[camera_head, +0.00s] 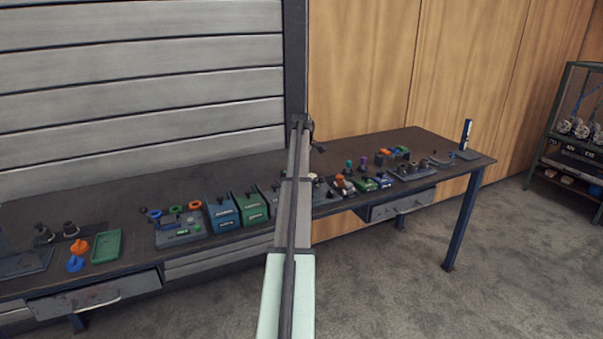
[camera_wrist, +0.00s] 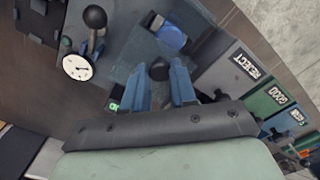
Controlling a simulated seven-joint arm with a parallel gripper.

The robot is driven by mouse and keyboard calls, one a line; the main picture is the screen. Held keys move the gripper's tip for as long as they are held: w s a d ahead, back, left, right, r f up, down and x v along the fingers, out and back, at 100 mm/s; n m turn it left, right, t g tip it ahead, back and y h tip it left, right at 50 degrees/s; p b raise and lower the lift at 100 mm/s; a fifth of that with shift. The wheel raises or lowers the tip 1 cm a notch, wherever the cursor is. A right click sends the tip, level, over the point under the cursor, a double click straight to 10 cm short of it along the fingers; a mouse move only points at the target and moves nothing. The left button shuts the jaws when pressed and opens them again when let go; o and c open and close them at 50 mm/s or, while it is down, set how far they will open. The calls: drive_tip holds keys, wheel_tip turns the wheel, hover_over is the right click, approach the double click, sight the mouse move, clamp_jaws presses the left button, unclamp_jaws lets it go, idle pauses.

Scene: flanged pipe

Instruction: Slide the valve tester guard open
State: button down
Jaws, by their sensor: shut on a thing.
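The valve tester (camera_wrist: 114,62) is a grey-blue unit in the wrist view, with a white dial gauge (camera_wrist: 77,67) and a ball-topped lever (camera_wrist: 95,18) at its left. A dark round knob (camera_wrist: 158,69) sits between the blue fingers of my gripper (camera_wrist: 159,76), which is shut on it. The knob appears to be the guard's; the guard's outline is hard to make out. A blue round part (camera_wrist: 172,36) lies just beyond the knob. In the head view, my arm hides my gripper and most of the tester (camera_head: 322,192).
Grey REJECT (camera_wrist: 232,70), green GOOD (camera_wrist: 273,98) and blue (camera_wrist: 284,121) boxes stand close to the right of the tester in the wrist view. Small parts crowd the bench (camera_head: 130,190) on both sides in the head view. A green tray (camera_head: 107,246) lies at left.

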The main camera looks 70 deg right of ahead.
drive_tip(key=w+d, duration=0.3)
drive_tip(key=shift+w+d, duration=0.1)
drive_tip(key=shift+d, duration=0.1)
drive_tip(key=shift+a, duration=0.1)
drive_tip(key=c, duration=0.9)
unclamp_jaws()
wheel_tip(320, 180, up, 14)
drive_tip(key=shift+f, duration=0.1)
drive_tip(key=s+a, duration=0.3)
drive_tip(key=a, duration=0.4)
drive_tip(key=s+a, duration=0.3)
drive_tip(key=a, duration=0.5)
idle(0.6)
idle(0.4)
